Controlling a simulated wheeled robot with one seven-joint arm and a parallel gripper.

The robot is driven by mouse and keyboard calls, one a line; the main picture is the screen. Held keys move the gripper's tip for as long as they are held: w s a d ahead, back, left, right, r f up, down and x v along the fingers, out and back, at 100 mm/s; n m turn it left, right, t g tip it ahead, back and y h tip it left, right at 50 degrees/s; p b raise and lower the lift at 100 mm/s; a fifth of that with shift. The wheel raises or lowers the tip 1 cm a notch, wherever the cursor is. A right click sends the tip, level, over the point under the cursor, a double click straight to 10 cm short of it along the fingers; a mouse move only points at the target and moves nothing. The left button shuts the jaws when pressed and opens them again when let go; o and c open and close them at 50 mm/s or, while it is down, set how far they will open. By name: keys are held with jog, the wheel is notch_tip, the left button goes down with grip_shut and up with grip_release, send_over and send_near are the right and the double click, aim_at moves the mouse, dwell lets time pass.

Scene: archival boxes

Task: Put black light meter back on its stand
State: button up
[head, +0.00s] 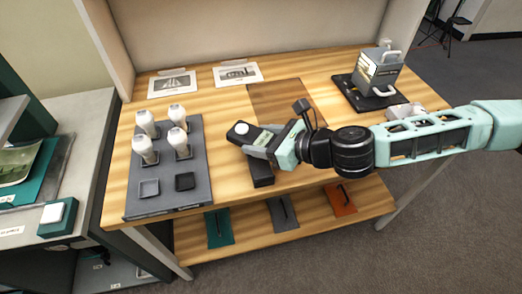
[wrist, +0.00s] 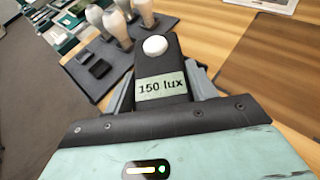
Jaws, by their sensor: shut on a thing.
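The black light meter (head: 238,134) has a white dome at its end. In the wrist view its label reads "150 lux" on the black body (wrist: 158,65). My gripper (head: 262,143) is shut on the meter, with a finger on each side of it in the wrist view (wrist: 162,90). The meter points left, toward the grey tray. A dark block (head: 262,173) shows just below my gripper near the table's front edge. It may be the stand, but I cannot tell, and its upper part is hidden behind the gripper.
A grey tray (head: 195,133) with several white bulb-like pieces and two empty square holders is at left. Printed cards (head: 172,84) lie at the back. A brown mat (head: 285,98) is bare. A box device (head: 378,70) stands on a black base at right.

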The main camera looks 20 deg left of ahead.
jog(key=shift+f, duration=1.9)
jog(key=shift+f, duration=0.15)
jog(key=o, duration=1.2)
jog(key=shift+c, duration=0.2)
